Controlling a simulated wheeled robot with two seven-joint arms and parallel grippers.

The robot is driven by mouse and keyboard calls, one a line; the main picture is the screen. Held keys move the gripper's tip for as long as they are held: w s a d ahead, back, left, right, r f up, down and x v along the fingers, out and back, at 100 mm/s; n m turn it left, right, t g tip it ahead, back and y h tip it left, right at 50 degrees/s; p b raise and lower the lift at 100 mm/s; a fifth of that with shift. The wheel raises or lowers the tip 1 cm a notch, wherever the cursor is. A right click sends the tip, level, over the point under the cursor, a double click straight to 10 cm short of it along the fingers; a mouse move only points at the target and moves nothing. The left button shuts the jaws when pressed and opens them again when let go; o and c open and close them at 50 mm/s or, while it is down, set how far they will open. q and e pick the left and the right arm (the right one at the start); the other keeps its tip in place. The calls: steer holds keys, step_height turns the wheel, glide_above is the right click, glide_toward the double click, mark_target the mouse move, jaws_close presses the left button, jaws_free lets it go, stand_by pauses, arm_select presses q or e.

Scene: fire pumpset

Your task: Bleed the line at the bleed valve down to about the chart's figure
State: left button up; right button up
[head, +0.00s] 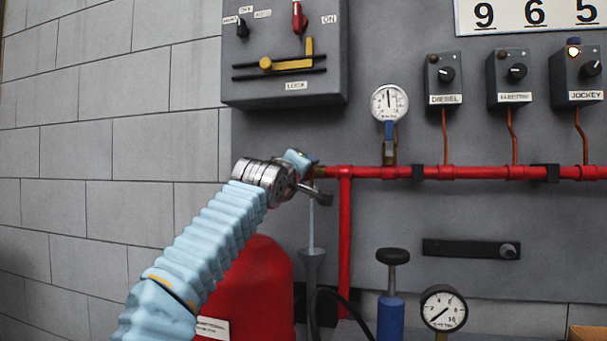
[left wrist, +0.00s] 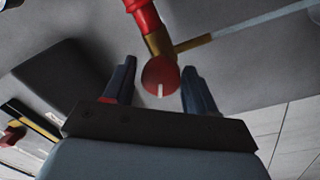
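The bleed valve (head: 320,172) is the brass fitting at the left end of the red pipe. In the left wrist view its round red knob (left wrist: 160,77) with a white mark sits between the fingers of my left gripper (left wrist: 160,80). The fingers are spread, with a narrow gap visible on each side. In the head view my left gripper (head: 311,178) is at the pipe's end and hides most of the valve. A thin pale stream (head: 311,220) falls from there into a grey funnel (head: 313,265). The pipe gauge (head: 389,103) has its needle nearly straight up. My right gripper is out of view.
A number board (head: 535,14) reads 9 6 5. Diesel (head: 445,80), electric (head: 510,78) and jockey (head: 577,76) boxes hang right; the jockey lamp is lit. A lock box (head: 285,55) is above my arm. A second gauge (head: 444,308) and red vessel (head: 255,295) stand below.

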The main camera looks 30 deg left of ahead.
arm_select(q)
steer(key=shift+o, duration=0.6)
steer(key=shift+f, duration=0.1)
steer(key=r+b+v, duration=0.1)
steer(key=b+v, duration=0.4)
steer(key=v, duration=0.8)
steer(key=shift+s+f, duration=0.35)
steer(key=shift+f, duration=0.15)
